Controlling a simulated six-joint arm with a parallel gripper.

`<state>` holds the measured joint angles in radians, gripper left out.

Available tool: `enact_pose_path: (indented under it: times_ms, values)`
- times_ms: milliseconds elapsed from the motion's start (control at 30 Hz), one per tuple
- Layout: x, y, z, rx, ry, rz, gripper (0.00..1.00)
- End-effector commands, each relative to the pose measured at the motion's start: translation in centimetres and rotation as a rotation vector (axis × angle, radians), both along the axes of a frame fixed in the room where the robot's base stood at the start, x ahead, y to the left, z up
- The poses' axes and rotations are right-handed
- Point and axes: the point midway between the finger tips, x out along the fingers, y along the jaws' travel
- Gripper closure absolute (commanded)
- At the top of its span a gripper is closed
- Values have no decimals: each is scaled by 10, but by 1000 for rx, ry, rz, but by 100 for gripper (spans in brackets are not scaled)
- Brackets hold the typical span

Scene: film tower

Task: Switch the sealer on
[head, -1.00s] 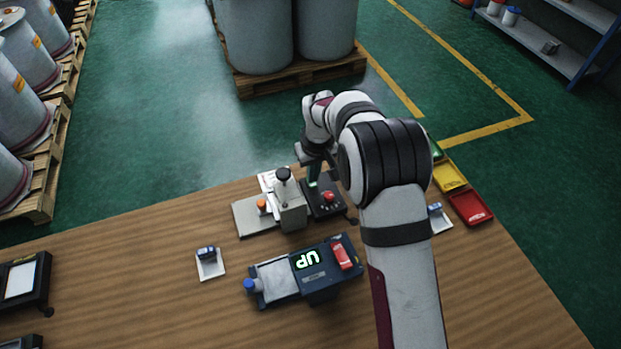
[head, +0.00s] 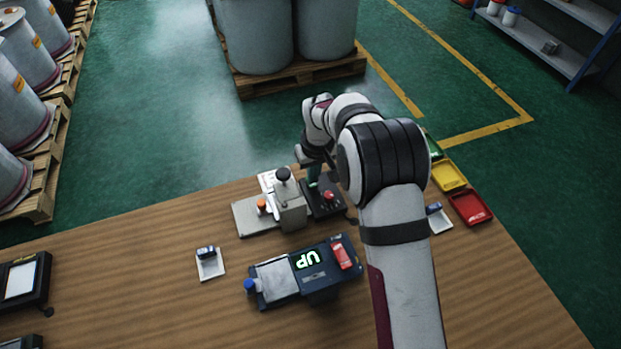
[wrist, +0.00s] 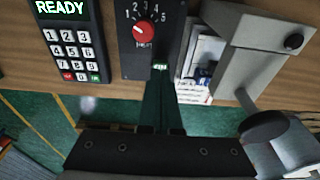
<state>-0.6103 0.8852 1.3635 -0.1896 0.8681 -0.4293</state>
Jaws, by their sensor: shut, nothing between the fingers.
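The black control box (head: 324,203) with a red knob (head: 328,195) stands beside the grey press (head: 291,214), which has a black-topped lever. In the wrist view the red knob (wrist: 144,29) sits on a numbered dial, and a small green lit spot (wrist: 160,67) shows on the box's edge, probably a switch. My gripper (wrist: 160,78) is shut and empty, its dark green fingertips at or very near that lit spot. I cannot tell whether they touch it. In the head view my gripper (head: 313,172) is at the box's far edge, partly hidden by my arm.
A keypad (wrist: 75,47) reading READY stands left of the box in the wrist view. The press arm (wrist: 245,45) and its round knob (wrist: 264,126) are close on the right. A blue device (head: 325,265) with a lit display lies in front. Coloured bins (head: 448,177) are at right.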

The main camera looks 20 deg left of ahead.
Motion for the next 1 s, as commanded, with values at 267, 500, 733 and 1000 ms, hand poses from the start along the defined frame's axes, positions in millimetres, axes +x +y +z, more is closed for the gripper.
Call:
enact_pose_path:
  times_ms: [267, 500, 733, 1000]
  values:
    - [0, 0, -4, 0, 0, 0, 100]
    - [0, 0, -8, 0, 0, 0, 100]
    - [0, 0, -12, 0, 0, 0, 100]
    - [1, 0, 4, 1, -2, 0, 100]
